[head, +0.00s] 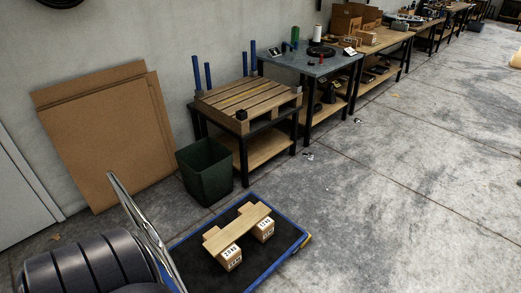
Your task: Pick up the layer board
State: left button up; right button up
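A light wooden board (237,232) lies flat in the lower middle of the head view. It rests across two light blocks, a front one (229,257) and a rear one (264,230), with dark printing on their white faces. I take it as the layer board, though tall brown sheets (105,135) also lean against the wall at the left. Neither of my grippers shows in the view.
The blocks stand on a black platform with a blue rim (290,250). A green bin (205,170) and a table with a pallet (250,100) stand behind. A black ribbed shape (90,268) with a shiny metal bar (143,225) fills the lower left. Floor at right is clear.

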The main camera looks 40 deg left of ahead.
aim_at(217, 243)
jog(key=i+u, duration=0.25)
jog(key=i, duration=0.25)
jog(key=i+l+u, duration=0.25)
jog(key=i, duration=0.2)
jog(key=j, duration=0.1)
